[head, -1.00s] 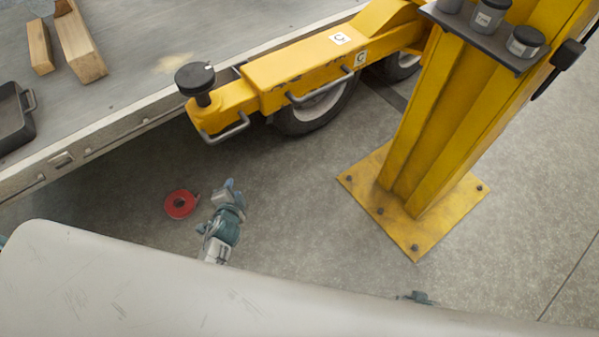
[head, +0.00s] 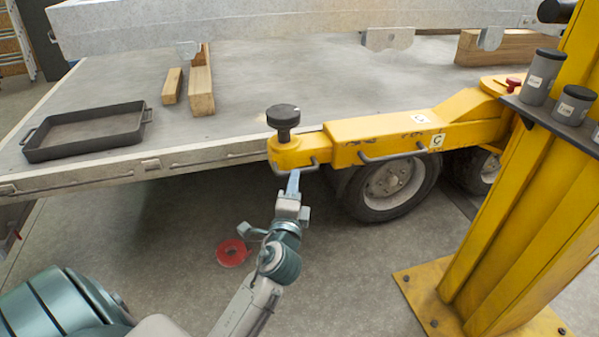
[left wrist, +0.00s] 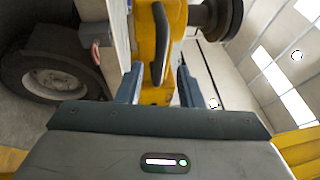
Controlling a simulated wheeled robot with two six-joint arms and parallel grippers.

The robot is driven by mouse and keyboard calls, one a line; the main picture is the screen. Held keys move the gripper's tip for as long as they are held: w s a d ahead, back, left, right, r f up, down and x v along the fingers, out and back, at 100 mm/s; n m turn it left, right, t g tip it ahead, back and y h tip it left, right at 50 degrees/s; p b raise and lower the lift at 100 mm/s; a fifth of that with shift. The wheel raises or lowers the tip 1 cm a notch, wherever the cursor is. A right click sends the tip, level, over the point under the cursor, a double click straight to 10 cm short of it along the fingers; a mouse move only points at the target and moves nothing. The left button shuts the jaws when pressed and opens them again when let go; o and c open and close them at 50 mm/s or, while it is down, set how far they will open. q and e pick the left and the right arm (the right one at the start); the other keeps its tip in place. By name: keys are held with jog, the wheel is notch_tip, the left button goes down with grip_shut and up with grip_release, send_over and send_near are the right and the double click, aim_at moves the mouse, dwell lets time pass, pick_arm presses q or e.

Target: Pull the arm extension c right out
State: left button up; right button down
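The yellow arm extension c (head: 292,151) is the end piece of a lift arm, with a black round pad (head: 283,117) on top and a grey bar handle (head: 298,168) on its near side. It slides in the yellow arm c (head: 385,130), marked with "C" labels. My left gripper (head: 292,184) is just below and in front of the handle. In the left wrist view, its blue fingers (left wrist: 160,85) are open, with the dark handle (left wrist: 160,45) lined up between them; I cannot tell if they touch. My right gripper is not in view.
A yellow post (head: 520,215) with a shelf of small jars stands at right. The trailer bed (head: 240,100) carries a black tray (head: 88,128) and wood blocks (head: 201,90). A trailer wheel (head: 390,188) sits behind the arm.

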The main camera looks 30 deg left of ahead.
pick_arm(q)
jog(key=x, duration=0.5)
jog(key=shift+f, duration=0.1)
grip_shut()
